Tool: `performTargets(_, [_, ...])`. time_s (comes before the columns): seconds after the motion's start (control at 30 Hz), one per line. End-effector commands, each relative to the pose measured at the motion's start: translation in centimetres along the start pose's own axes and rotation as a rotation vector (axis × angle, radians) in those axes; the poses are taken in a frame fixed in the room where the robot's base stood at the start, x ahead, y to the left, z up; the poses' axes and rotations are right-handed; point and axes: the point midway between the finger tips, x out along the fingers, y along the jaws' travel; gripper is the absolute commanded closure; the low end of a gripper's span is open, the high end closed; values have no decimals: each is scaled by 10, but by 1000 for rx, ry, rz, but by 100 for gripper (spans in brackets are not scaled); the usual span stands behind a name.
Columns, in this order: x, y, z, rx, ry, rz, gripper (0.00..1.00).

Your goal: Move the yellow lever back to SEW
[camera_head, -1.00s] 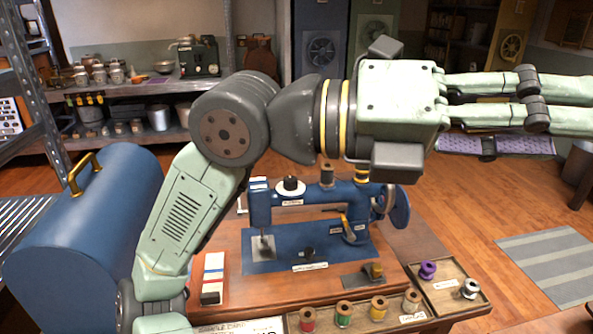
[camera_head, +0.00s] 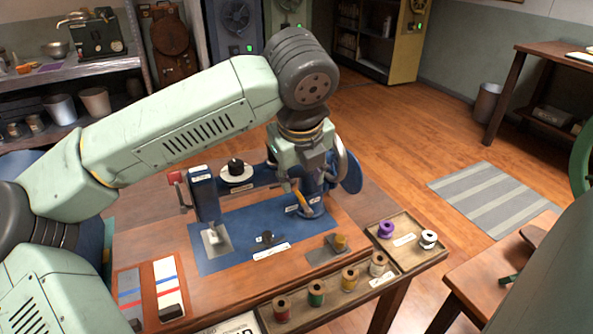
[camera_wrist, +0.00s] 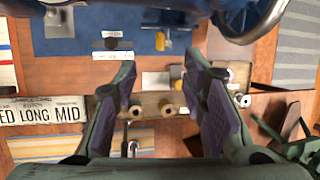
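The yellow lever (camera_head: 302,199) is on the front right of the blue sewing machine (camera_head: 205,196), slanting between small white labels too small to read. In the wrist view the lever (camera_wrist: 160,41) shows as a small yellow piece near the top centre. My gripper (camera_wrist: 158,62) points down over the machine's right end. Its two fingers with purple pads are spread apart, with nothing held. The lever appears just beyond the gap between the fingertips in that view. In the head view my wrist covers the machine's upper right, and the fingertips are hard to make out.
The blue handwheel (camera_head: 346,168) is close to the right of my gripper. A wooden tray (camera_head: 408,243) with several thread spools runs along the table's front and right. A spool pin with a white disc (camera_head: 236,172) stands on the machine's top. Open floor lies to the right.

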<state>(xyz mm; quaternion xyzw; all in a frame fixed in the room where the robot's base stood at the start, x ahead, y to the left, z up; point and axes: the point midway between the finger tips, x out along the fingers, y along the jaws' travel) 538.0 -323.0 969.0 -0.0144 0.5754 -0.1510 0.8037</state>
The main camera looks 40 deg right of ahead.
Motion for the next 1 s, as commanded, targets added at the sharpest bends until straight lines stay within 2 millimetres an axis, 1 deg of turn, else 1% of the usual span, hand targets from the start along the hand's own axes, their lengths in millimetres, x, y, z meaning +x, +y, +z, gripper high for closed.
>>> performTargets(0.03, [6, 0, -1, 1, 2, -1, 62])
performTargets(0.1, [12, 0, -1, 1, 1, -1, 62])
performTargets(0.8, [67, 0, -2, 2, 4, -3, 62])
performTargets(0.87, [72, -1, -1, 2, 3, -3, 62])
performTargets(1.0, [71, -1, -1, 2, 1, -3, 62])
